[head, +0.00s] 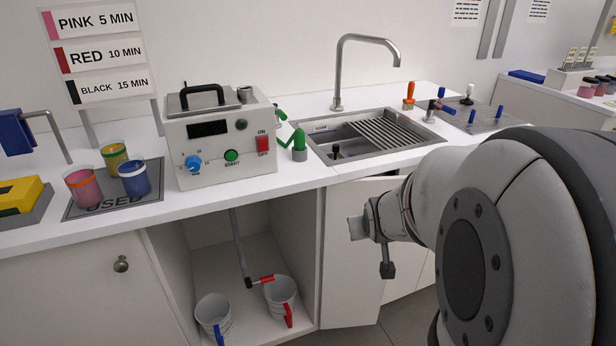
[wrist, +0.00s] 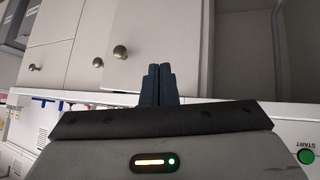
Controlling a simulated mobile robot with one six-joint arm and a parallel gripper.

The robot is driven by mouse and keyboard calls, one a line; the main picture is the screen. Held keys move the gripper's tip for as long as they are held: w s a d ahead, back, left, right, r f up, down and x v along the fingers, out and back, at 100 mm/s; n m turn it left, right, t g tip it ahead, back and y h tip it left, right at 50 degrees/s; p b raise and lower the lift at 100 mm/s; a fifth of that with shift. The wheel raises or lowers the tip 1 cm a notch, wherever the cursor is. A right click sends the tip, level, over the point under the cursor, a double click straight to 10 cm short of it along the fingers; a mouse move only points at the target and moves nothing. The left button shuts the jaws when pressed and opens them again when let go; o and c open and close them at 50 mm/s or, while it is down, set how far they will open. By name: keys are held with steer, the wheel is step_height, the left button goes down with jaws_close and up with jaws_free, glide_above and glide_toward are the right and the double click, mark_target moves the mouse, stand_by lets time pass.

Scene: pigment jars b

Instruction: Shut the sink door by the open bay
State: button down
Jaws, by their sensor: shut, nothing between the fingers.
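The sink door (head: 345,275) is a white panel under the sink, just right of the open bay (head: 215,255). It stands ajar, angled out from the cabinet front, with a dark gap along its top right. My arm comes in from the right and covers part of it. My gripper (head: 357,228) is in front of the door in the head view; I cannot tell whether it touches it. In the wrist view, the dark fingers (wrist: 159,84) are together and empty, in front of white cabinet doors with round knobs (wrist: 120,52).
A closed door with a knob (head: 121,264) is on the left.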

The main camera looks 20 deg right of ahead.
steer(key=d+f+t+b, duration=0.9)
steer(key=d+f+b, duration=0.75)
steer(key=f, duration=0.45)
steer(key=w+d+b, duration=0.2)
steer(key=w+b, duration=0.2)
steer(key=w, duration=1)
steer(key=shift+d+r+m, duration=0.25)
steer(key=shift+m, duration=0.05)
steer(key=shift+w, duration=0.1)
